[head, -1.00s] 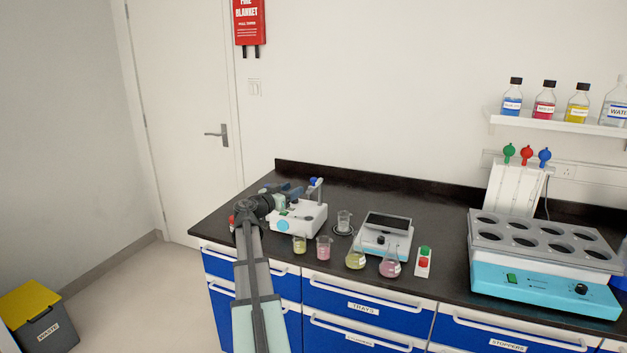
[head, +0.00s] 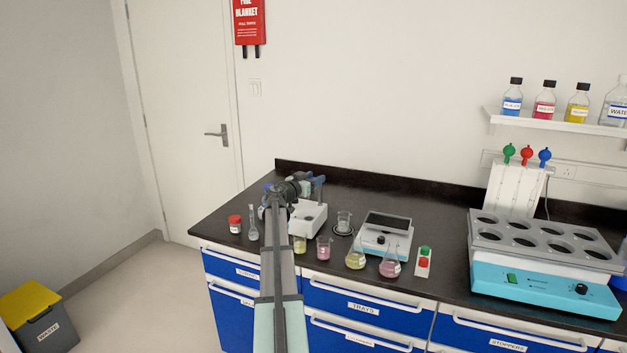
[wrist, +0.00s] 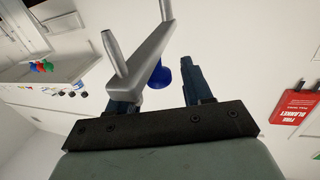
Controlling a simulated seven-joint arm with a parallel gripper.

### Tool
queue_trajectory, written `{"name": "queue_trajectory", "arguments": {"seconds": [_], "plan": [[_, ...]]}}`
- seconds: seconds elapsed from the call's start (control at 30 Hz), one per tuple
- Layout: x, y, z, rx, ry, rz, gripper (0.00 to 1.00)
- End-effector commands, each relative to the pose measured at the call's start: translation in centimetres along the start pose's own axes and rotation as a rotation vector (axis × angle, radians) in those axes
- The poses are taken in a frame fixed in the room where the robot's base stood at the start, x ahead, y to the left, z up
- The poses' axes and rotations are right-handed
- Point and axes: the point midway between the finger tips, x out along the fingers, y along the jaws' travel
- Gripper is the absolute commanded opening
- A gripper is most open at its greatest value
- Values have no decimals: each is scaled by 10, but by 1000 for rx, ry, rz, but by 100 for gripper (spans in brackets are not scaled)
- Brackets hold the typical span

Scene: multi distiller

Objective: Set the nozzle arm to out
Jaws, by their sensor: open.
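The white device (head: 308,222) stands on the black bench in the head view, with its upper part mostly hidden behind my arm. The nozzle arm (wrist: 150,58) shows in the wrist view as a grey bar with two upright pins. A blue knob (wrist: 161,75) is beside it. My gripper (wrist: 157,82) is open. The bar's near end overlaps the left finger in the picture, and the right finger stands clear of it. I cannot tell whether the bar touches a finger. In the head view my gripper (head: 312,184) is over the device's top.
Several beakers and flasks stand along the front. A balance (head: 385,235) and a heating block (head: 545,265) are to the right. The back left of the bench is clear.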

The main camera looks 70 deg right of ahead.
Motion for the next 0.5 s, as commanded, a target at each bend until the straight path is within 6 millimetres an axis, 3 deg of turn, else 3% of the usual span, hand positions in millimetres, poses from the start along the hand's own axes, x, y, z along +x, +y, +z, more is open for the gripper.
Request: {"name": "queue_trajectory", "arguments": {"seconds": [0.27,0.5], "plan": [[1,0,0,0,0,0,50],[1,0,0,0,0,0,28]]}}
